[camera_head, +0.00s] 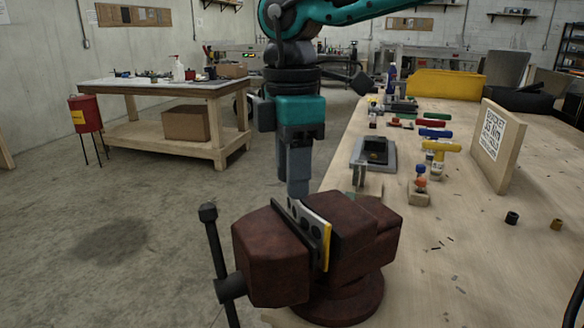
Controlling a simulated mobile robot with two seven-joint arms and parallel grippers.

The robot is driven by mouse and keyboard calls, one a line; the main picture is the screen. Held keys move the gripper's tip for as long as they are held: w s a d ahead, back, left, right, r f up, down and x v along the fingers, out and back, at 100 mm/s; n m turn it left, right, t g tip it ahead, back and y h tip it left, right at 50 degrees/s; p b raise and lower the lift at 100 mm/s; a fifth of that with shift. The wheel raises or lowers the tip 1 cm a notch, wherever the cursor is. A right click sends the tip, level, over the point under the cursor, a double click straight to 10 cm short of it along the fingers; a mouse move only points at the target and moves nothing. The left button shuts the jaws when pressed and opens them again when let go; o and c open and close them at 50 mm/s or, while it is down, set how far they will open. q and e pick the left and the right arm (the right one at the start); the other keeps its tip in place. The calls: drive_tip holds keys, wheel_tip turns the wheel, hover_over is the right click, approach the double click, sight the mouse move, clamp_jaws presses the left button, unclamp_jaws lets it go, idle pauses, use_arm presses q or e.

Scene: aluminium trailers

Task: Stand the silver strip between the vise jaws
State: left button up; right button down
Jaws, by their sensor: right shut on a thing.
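The reddish-brown vise (268,262) stands at the near edge of the workbench, its jaws open to the top. The silver strip (314,218) is a thin plate with dark holes below its pale top edge. It stands on edge in the gap between the jaws, close against the dark left jaw plate. A yellow edge (328,246) shows beside it. My right gripper (297,188) points down at the strip's far end, shut on it. The exact contact and the strip's lower part are hidden by the vise. My left gripper is not in view.
The vise handle (214,250) sticks up at the left. A yellow bin (445,84) stands farther back.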

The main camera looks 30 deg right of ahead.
drive_tip(key=c, duration=0.5)
unclamp_jaws()
drive_tip(key=shift+c, duration=0.2)
use_arm(q)
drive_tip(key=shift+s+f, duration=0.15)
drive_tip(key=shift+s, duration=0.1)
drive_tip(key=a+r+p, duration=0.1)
drive_tip(key=p, duration=0.2)
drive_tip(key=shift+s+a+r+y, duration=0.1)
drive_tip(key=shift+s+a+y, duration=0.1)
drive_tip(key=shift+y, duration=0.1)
use_arm(e)
wheel_tip(320, 180, up, 13)
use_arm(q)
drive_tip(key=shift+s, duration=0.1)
